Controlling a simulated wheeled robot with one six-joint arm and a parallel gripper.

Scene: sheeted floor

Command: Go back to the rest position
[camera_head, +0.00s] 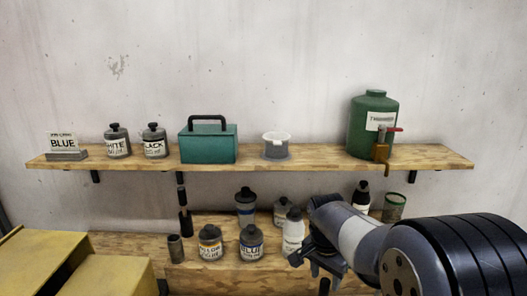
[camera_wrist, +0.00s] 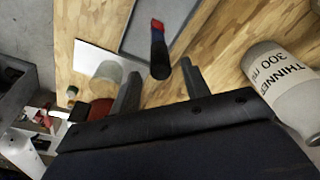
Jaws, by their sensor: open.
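My gripper (camera_head: 312,262) is at the end of my arm, low in the right half of the head view, in front of the lower bench and close to a white bottle (camera_head: 293,232). In the wrist view my gripper (camera_wrist: 161,67) has its two fingers apart, with nothing seen held between them. A dark rod with a red and blue end (camera_wrist: 160,50) shows just past the fingertips; its distance from them is unclear. A can labelled THINNER 300 ml (camera_wrist: 285,90) is to the right of the fingers.
The upper shelf (camera_head: 335,163) holds a BLUE sign (camera_head: 64,145), white and black bottles, a teal toolbox (camera_head: 208,145), a grey cup (camera_head: 276,147) and a green tank (camera_head: 373,122). Several bottles stand on the lower bench (camera_head: 200,280). Yellow boxes (camera_head: 105,277) are at lower left.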

